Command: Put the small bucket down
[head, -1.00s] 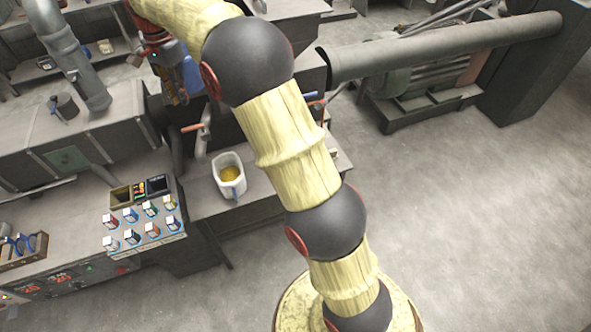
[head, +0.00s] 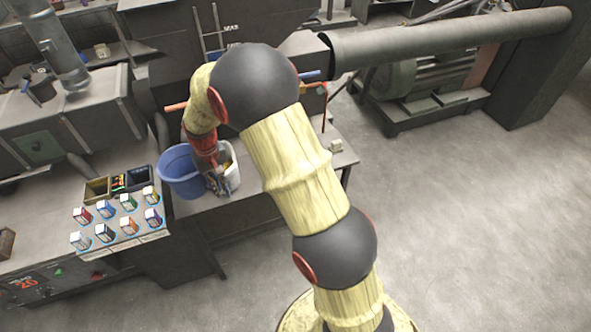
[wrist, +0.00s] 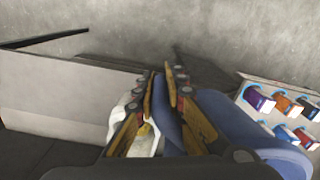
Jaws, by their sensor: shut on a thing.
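The small blue bucket (head: 180,166) is at the left edge of the grey bench top (head: 195,206), beside a white container (head: 233,178). My gripper (head: 222,186) is between the two and shut on the bucket's wall. In the wrist view, blue wall shows between the fingers of my gripper (wrist: 162,78); the bucket (wrist: 235,125) extends to the right and the white container (wrist: 120,122) is close on the left. I cannot tell whether the bucket's base touches the bench.
A panel with several coloured switch boxes (head: 118,215) stands at the left, close to the bucket. An orange-handled lever (head: 176,106) is behind it. A small pale block (head: 336,146) lies on the bench to the right. Open floor (head: 450,220) is at the right.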

